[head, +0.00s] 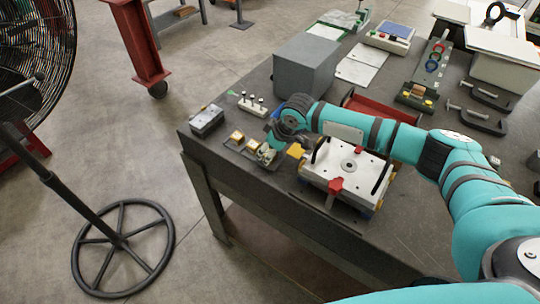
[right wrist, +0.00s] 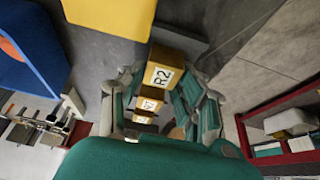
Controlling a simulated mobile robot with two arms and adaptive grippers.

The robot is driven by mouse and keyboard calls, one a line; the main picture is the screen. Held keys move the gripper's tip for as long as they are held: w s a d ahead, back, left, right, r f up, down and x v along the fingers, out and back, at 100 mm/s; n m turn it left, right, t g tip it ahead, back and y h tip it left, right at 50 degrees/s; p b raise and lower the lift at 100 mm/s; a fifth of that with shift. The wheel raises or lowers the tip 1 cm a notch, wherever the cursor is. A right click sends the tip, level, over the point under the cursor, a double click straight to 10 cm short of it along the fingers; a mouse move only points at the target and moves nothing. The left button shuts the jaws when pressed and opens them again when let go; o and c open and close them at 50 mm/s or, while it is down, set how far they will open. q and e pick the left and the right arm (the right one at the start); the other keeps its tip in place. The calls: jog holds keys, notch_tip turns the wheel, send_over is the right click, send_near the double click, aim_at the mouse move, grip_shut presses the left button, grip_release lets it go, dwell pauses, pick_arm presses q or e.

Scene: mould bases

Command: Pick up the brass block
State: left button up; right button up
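Several brass blocks stand in a row near the table's left edge, one of them (head: 237,136) at the far end and another (head: 253,145) beside it. My right gripper (head: 271,146) is low over the near end of this row and partly hides the nearest block. In the right wrist view, a brass block (right wrist: 163,74) with an R2 label lies between the spread fingers of my right gripper (right wrist: 160,88). The fingers look open, with a gap at the left; contact on the right is unclear. Two more labelled blocks show behind it. My left gripper is not in view.
A white mould plate (head: 348,167) with red clamps and black handles stands right of the gripper, under my arm. A grey box (head: 305,66), a peg rack (head: 252,103) and a small dark box (head: 206,119) stand nearby. A red tray (head: 375,112) lies behind my arm.

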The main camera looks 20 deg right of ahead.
grip_shut()
jog(key=shift+r, duration=0.2)
